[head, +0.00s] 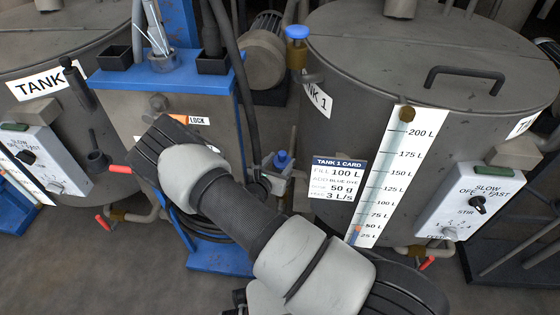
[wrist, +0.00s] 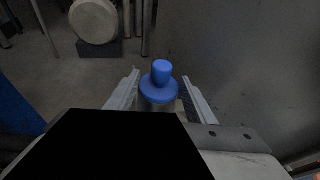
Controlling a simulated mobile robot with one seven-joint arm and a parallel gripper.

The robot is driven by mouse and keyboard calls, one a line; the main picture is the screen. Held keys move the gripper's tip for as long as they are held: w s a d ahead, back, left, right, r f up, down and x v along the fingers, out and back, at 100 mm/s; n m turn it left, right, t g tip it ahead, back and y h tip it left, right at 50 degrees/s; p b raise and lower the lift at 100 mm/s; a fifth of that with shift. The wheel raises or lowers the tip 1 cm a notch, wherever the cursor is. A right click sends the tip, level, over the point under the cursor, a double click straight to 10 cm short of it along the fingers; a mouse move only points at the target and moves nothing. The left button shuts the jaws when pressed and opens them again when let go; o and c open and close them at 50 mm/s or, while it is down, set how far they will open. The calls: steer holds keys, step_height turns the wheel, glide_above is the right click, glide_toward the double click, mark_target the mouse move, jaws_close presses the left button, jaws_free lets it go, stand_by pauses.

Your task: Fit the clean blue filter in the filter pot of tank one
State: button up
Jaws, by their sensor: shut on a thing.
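My gripper (wrist: 160,78) is shut on a blue-topped piece (wrist: 160,85), which I take to be the blue filter. It has a round knob over a wider blue collar, with a grey part below it. In the head view the same blue top (head: 282,159) shows just beyond my arm, in front of tank one (head: 330,150) and left of its card. The piece looks upright. Its lower part is hidden, so I cannot tell whether it hangs free or sits in something. I cannot pick out the filter pot for certain.
A brass fitting with a blue cap (head: 297,34) stands at tank one's upper left edge. A blue-framed stand (head: 165,75) with small cups and a LOCK label is left of my arm. A control box (head: 475,203) is at right. Another tank (head: 50,45) stands at left.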

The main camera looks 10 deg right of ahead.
steer(key=o, duration=1.2)
step_height(320, 180, up, 10)
steer(key=p, duration=0.3)
